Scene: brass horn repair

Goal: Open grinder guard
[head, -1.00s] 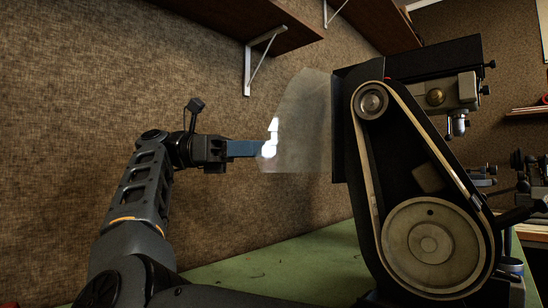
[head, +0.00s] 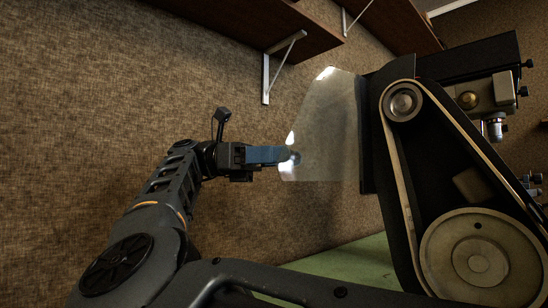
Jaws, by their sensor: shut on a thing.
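The grinder guard (head: 330,125) is a clear, slightly cloudy panel with bright glints along its left edge. It stands out to the left from the black body of the grinder (head: 432,150). My gripper (head: 291,156) reaches in from the left, and its blue fingers are shut on the guard's lower left edge. The exact contact is partly lost in the glare. The guard's right side meets a dark upright plate on the machine.
The machine's open belt drive, with a small upper pulley (head: 404,102) and a large lower pulley (head: 478,258), fills the right. A shelf bracket (head: 268,75) hangs above on the brown wall. The green bench top (head: 350,262) below the guard looks clear.

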